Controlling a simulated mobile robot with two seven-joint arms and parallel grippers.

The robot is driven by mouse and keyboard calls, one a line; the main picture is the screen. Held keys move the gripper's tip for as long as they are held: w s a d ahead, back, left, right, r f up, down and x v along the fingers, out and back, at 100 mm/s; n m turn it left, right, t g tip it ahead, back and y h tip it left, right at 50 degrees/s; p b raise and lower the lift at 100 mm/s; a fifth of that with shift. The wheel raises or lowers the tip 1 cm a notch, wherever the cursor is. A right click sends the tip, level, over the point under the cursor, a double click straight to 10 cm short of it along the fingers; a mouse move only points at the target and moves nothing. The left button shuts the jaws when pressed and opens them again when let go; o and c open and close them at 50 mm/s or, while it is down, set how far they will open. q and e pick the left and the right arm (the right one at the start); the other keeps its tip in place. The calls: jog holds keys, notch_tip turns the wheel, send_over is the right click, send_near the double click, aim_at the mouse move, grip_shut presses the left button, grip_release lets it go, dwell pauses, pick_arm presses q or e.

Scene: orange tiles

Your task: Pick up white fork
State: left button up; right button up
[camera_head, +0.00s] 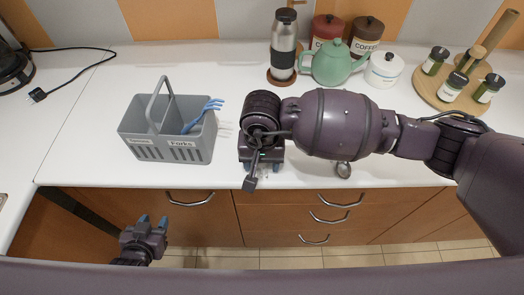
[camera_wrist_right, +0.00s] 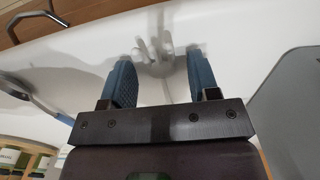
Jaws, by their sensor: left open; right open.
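The white fork (camera_wrist_right: 157,48) lies on the white counter in the right wrist view. Its pale shape is blurred against the counter, and its near part runs down between my right fingers. My right gripper (camera_wrist_right: 158,78) is open around this part, with a gap to each finger. In the head view my right gripper (camera_head: 262,167) points down at the counter, right of the grey basket, and hides most of what is under it. A faint white tined shape (camera_head: 226,128) shows beside the basket. My left gripper (camera_head: 152,221) is open and empty, low in front of the drawers.
The grey basket (camera_head: 150,149), labelled "Forks", holds a blue fork (camera_head: 200,116). A metal spoon (camera_head: 343,169) lies near the front edge. A steel flask (camera_head: 284,45), green teapot (camera_head: 338,64), canisters and a jar board (camera_head: 430,92) stand behind.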

jog(key=c, duration=1)
jog(key=shift+r, duration=0.1)
